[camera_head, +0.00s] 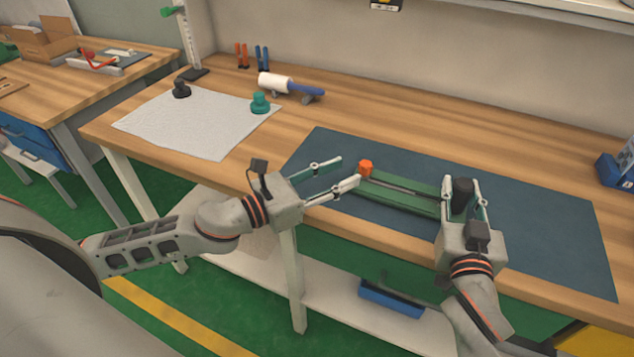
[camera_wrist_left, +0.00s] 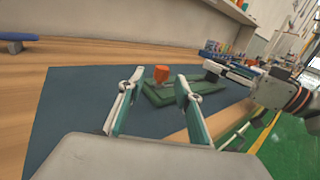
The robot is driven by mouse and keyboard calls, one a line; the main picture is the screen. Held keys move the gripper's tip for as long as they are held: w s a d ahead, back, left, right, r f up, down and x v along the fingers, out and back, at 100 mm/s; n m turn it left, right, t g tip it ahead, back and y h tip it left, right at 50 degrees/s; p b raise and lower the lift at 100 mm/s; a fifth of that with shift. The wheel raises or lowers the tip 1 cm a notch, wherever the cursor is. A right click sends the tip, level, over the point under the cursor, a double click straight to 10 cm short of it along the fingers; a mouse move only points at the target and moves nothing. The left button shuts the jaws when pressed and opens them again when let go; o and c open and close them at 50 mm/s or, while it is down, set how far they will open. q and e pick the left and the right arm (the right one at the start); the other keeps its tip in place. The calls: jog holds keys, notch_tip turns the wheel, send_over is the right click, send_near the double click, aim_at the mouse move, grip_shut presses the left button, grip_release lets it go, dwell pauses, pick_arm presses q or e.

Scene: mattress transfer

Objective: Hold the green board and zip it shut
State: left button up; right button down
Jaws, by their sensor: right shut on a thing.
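The green board (camera_head: 400,205) lies on the blue mat, with a dark strip along its length. An orange knob (camera_head: 366,168) stands at its left end; the knob also shows in the left wrist view (camera_wrist_left: 161,73), as does the board (camera_wrist_left: 200,85). My right gripper (camera_head: 463,182) is at the board's right end, shut on a black block (camera_head: 462,196) there. The block's lower part is hidden by the gripper. My left gripper (camera_head: 349,172) is open and empty, its fingertips just left of the orange knob and apart from it.
The blue mat (camera_head: 560,235) covers the right half of the wooden bench (camera_head: 400,122). A grey sheet (camera_head: 190,125) with a black and a teal knobbed piece lies left. A white roll (camera_head: 275,83) with a blue handle is behind. A blue box (camera_head: 612,172) stands right.

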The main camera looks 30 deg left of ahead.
pick_arm(q)
jog(key=shift+v, duration=2.7)
pick_arm(e)
jog(key=shift+r, duration=0.1)
jog(key=c, duration=1.5)
grip_release()
jog(key=shift+s, duration=0.15)
